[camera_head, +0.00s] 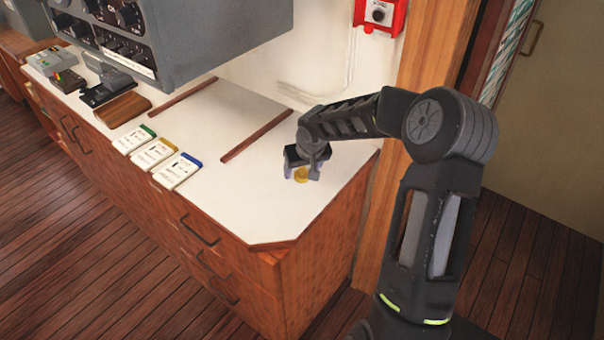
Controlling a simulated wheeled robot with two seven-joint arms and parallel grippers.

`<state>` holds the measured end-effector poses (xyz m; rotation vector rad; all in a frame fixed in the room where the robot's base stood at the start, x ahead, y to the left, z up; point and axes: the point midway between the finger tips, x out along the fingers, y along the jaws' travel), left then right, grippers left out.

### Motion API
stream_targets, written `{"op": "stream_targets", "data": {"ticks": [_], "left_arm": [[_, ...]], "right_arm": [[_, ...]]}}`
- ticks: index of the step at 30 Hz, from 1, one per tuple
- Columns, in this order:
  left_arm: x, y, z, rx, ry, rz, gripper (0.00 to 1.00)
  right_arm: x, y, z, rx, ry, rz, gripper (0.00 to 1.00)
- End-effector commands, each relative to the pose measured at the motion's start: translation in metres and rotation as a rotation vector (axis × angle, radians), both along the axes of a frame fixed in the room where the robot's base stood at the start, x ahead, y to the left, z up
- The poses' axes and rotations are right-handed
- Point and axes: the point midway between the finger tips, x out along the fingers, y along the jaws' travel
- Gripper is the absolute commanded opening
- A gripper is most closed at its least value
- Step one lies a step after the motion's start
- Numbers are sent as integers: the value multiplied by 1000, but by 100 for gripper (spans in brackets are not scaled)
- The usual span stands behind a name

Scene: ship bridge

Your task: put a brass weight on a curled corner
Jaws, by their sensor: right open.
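A small round brass weight (301,174) lies on the white counter top (240,196), near its right end. My right gripper (302,174) points down over the weight with its jaws open, one finger on each side of it. The gripper partly hides the weight, and I cannot tell whether the fingers touch it. I cannot make out a curled corner; the pale surface between two dark wooden strips (256,135) shows no clear sheet edge. My left gripper is not in view.
Several small pads with green, yellow (154,152) and blue tops lie along the front edge. A brown wooden block (121,109) and small devices sit further left. A grey instrument box (190,40) overhangs the back. The counter's front right part is clear.

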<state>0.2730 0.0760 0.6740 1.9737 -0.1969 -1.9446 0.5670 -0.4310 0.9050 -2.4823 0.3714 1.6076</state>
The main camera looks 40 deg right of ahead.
Motion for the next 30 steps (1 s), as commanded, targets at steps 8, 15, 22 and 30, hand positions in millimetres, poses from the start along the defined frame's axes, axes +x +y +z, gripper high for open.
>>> {"op": "stream_targets", "data": {"ticks": [8, 15, 22, 30], "left_arm": [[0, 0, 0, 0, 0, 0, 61], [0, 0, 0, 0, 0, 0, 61], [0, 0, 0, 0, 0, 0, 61], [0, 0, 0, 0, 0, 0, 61]], "right_arm": [[0, 0, 0, 0, 0, 0, 65], [0, 0, 0, 0, 0, 0, 55], [0, 0, 0, 0, 0, 0, 36], [0, 0, 0, 0, 0, 0, 14]]}}
